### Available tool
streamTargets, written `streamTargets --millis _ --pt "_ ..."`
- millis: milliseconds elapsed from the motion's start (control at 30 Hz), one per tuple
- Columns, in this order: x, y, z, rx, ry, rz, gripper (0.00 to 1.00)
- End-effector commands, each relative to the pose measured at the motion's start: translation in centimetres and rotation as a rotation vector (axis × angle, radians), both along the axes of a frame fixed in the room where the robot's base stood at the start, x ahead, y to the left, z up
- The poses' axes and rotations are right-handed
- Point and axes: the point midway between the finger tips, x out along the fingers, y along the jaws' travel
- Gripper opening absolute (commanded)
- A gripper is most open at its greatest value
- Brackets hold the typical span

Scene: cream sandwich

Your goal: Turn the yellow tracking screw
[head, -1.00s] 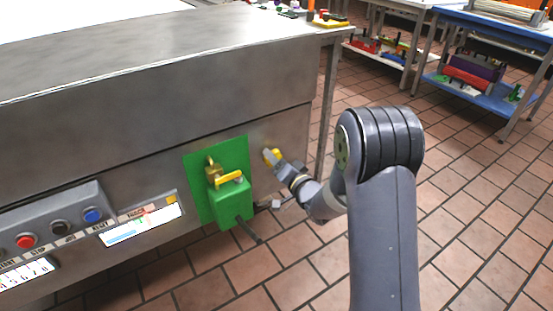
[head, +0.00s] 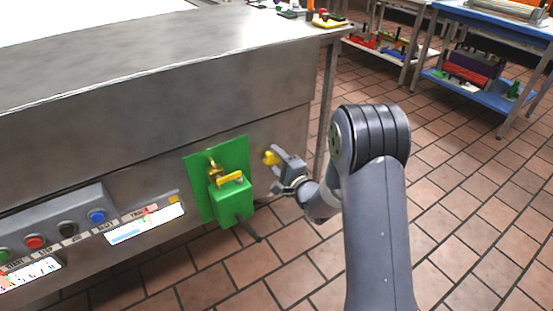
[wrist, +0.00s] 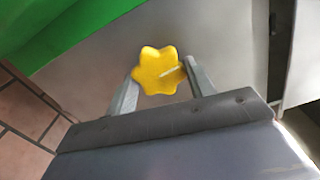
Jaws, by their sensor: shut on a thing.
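The yellow tracking screw (head: 270,158) is a star-shaped knob on the steel side of the machine, right of the green plate. In the wrist view the knob (wrist: 158,70) faces me, with a pale mark line pointing right and slightly up. My gripper (head: 279,158) is at the knob. In the wrist view its two fingers (wrist: 157,84) stand on either side of the knob, shut on it. The far side of the knob and its shaft are hidden.
A green plate (head: 236,154) with a green box (head: 232,203) and a yellow handle (head: 230,177) sits just left of my gripper. A button panel (head: 66,223) and a display (head: 145,223) are farther left.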

Motion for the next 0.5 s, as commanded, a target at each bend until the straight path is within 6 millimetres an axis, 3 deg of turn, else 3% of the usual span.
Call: streamTargets --millis 500 --pt "0.0 0.0 -0.11 0.093 0.064 -0.001 0.28"
